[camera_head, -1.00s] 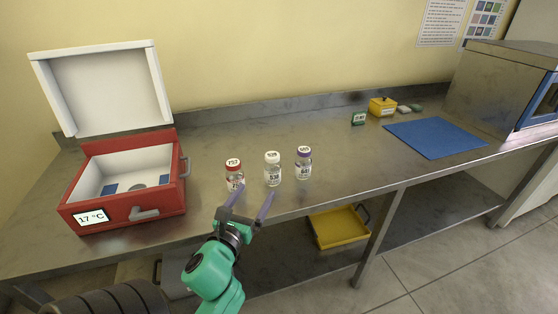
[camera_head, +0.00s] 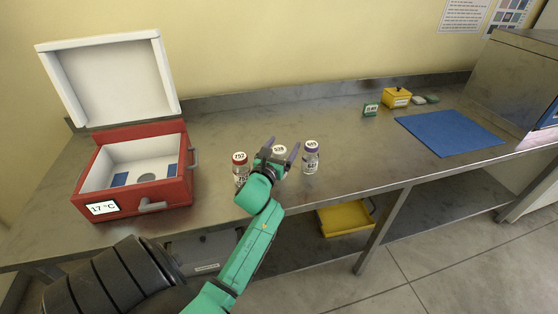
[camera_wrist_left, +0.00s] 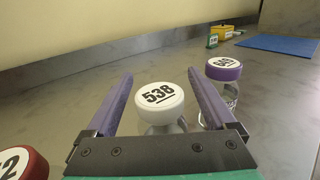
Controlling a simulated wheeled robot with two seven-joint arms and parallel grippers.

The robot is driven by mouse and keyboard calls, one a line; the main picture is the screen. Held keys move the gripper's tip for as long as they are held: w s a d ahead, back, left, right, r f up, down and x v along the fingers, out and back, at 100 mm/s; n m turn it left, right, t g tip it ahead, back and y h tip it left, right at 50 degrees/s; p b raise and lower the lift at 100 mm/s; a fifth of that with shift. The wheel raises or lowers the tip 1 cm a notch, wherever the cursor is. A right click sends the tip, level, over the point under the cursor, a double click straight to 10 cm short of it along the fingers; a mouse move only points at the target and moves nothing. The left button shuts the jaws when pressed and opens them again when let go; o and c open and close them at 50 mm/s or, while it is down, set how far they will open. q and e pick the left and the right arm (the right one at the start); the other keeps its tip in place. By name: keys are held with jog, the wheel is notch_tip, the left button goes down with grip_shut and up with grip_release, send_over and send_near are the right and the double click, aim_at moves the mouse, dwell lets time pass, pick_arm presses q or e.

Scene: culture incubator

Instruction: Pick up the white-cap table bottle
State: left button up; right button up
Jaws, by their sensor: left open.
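The white-cap bottle (camera_head: 279,149) stands upright on the steel table, between the red-cap and purple-cap bottles. In the head view my left gripper hides most of it, leaving part of its cap in sight. In the left wrist view its white cap (camera_wrist_left: 160,95), marked 538, shows between the two purple fingers, with its body partly hidden by the gripper. My left gripper (camera_head: 283,146) is open, its fingers one on each side of the bottle; I cannot tell whether either touches it. My right gripper is not in view.
The red-cap bottle (camera_head: 240,167) stands close on the left, the purple-cap bottle (camera_head: 311,157) close on the right. An open red cooler box (camera_head: 150,195) stands at the left. A blue mat (camera_head: 450,132) lies at the right, with bare table between.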

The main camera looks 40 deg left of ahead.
pick_arm(q)
jog(key=shift+w+f, duration=0.1)
jog(key=shift+w, duration=0.05)
grip_shut()
notch_tip(320, 180, up, 20)
jog(key=p, duration=0.3)
